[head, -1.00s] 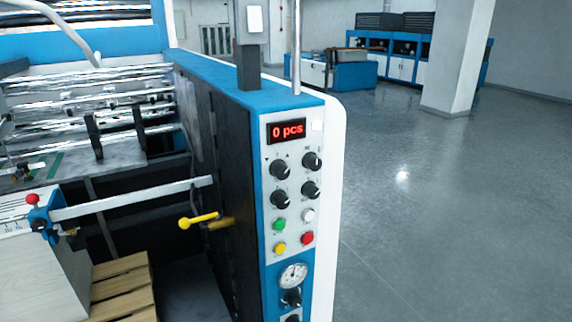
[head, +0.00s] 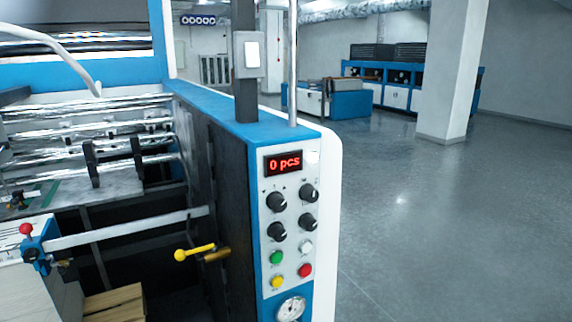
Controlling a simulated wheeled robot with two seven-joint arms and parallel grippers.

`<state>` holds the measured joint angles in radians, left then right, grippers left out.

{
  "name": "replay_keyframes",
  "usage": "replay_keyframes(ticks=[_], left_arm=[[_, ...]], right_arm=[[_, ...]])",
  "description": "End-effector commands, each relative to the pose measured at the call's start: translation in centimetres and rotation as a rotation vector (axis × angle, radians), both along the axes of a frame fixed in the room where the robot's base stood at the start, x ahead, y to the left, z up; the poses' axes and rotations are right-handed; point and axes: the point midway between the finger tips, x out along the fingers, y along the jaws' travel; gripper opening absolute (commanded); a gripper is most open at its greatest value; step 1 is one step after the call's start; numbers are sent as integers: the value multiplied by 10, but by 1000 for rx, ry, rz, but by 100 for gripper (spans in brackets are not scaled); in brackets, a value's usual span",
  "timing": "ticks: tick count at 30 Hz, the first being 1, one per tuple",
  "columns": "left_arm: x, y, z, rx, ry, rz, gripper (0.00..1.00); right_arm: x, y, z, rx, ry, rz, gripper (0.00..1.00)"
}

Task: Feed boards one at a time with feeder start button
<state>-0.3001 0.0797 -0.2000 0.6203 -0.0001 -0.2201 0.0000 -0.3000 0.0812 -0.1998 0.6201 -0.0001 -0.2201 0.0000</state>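The feeder's control panel (head: 292,220) faces me on the end of the blue and white machine. A green button (head: 276,257) sits at its lower left, with a yellow button (head: 277,282) below it. A white button (head: 306,247) and a red button (head: 305,270) are to their right. The red display (head: 284,164) reads "0 pcs". Neither of my grippers is in view.
A yellow-knobbed lever (head: 194,252) sticks out from the machine's dark side panel. Shiny rollers (head: 90,130) lie behind. Open grey floor (head: 430,230) is on the right.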

Motion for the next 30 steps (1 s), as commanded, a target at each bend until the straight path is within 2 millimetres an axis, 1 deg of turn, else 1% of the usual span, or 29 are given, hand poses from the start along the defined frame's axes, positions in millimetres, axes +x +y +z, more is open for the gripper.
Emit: replay_keyframes(ticks=[1, 2, 3, 5, 6, 7, 8, 30], left_arm=[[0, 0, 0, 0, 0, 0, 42], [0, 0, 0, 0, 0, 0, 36], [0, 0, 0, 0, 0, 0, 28], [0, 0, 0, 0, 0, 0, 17], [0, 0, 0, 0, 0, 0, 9], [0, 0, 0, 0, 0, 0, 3], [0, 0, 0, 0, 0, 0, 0], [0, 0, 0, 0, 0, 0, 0]], right_arm=[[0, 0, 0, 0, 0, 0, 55], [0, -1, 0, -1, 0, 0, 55], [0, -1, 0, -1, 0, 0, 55], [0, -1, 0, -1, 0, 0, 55], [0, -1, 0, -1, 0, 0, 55], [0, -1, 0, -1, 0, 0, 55], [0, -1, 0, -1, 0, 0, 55], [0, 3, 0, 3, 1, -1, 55]])
